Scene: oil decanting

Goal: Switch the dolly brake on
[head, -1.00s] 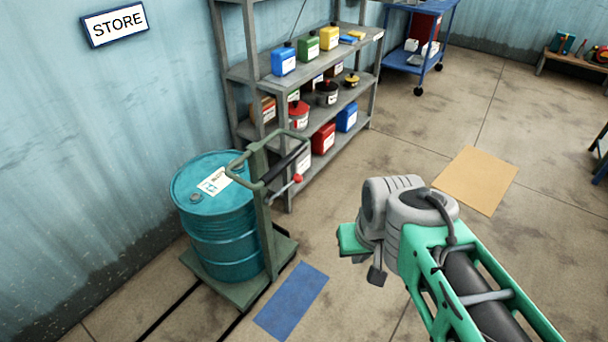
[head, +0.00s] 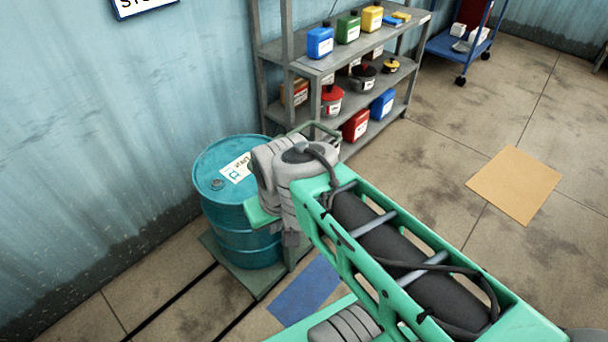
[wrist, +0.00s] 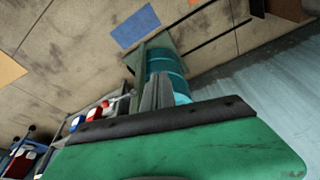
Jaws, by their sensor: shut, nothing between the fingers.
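The dolly (head: 248,277) stands by the wall with a teal drum (head: 222,214) on its platform. Part of its green handle frame shows behind my arm. In the head view my arm covers the brake lever. In the wrist view a small red knob on a pale rod, apparently the brake lever (wrist: 105,103), shows left of my fingers. My gripper (wrist: 158,92) is shut and empty, pointing toward the dolly and drum. In the head view the gripper (head: 290,237) is in front of the drum's right side; I cannot tell whether it touches the dolly.
A grey shelf (head: 345,60) with cans and bottles stands behind the dolly. A blue floor patch (head: 306,290) lies beside the dolly, and a tan patch (head: 514,184) lies farther right. A blue cart (head: 458,45) stands at the back. The floor on the right is open.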

